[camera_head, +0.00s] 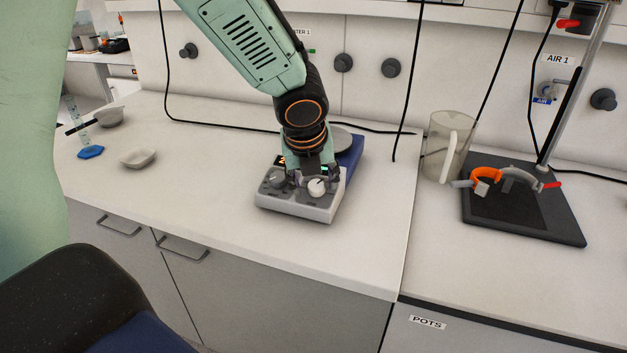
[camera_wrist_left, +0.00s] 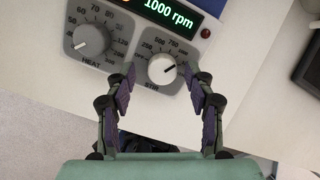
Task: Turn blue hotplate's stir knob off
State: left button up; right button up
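The blue hotplate (camera_head: 352,157) stands on the bench, its grey control panel (camera_head: 290,205) facing me. In the left wrist view the panel carries a white stir knob (camera_wrist_left: 162,69) at the right and a grey heat knob (camera_wrist_left: 90,40) at the left. The display (camera_wrist_left: 168,12) reads 1000 rpm. The stir knob's pointer aims to the upper right. My left gripper (camera_wrist_left: 163,90) is open, its two fingers on either side of the stir knob with gaps visible. In the head view the left gripper (camera_head: 312,184) is over the panel. My right gripper is not in view.
A clear pitcher (camera_head: 440,150) and a stand base with clamps (camera_head: 535,215) are to the right. A pale dish (camera_head: 138,158) and a blue piece (camera_head: 91,152) lie to the left. The bench front edge runs close before the hotplate.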

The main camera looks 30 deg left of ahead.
pick_arm(q)
jog(key=shift+w+f, duration=0.2)
jog(key=shift+w, duration=0.25)
jog(key=c, duration=0.4)
jog(key=shift+s, duration=0.2)
jog(key=c, duration=0.3)
jog(key=shift+r, duration=0.1)
grip_shut()
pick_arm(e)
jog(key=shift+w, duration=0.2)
